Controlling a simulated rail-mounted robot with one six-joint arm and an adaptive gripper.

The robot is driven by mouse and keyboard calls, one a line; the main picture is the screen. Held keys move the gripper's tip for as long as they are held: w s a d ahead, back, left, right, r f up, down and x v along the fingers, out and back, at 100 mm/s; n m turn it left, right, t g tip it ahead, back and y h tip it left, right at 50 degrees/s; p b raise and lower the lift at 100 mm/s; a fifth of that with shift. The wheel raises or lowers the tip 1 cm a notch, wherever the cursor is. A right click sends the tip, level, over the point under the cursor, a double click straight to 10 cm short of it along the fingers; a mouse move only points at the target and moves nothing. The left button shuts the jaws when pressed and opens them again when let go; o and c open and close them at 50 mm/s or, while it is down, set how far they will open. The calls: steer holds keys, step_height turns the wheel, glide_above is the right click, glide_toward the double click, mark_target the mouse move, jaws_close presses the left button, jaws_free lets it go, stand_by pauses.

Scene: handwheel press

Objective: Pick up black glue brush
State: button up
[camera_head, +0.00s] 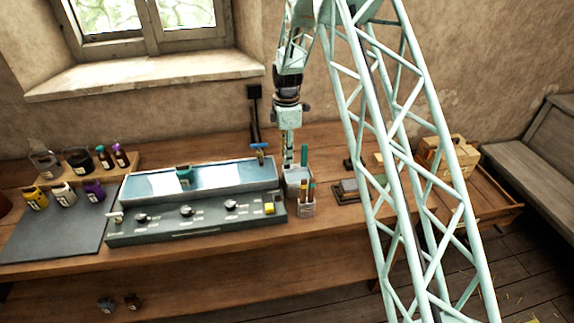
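I cannot clearly pick out a black glue brush. A light holder (307,208) at the right end of the console holds several thin upright tools (307,188) with coloured handles. Another pale container (292,182) stands just behind it, with a teal upright piece (304,155) at its right. My gripper (288,162) points down over this rear container, its fingers close to its top. The fingers are small and seen edge-on, so their opening and anything between them cannot be made out.
A console with knobs (185,225) and a glossy top fills the bench (165,257) middle. Bottles (103,157) and jars (62,194) stand at left, by a dark mat (50,237). A dark block (346,190) lies to the right. My lattice arm hides part of the right side.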

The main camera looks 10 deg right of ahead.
steer(key=shift+f, duration=1.35)
jaws_close()
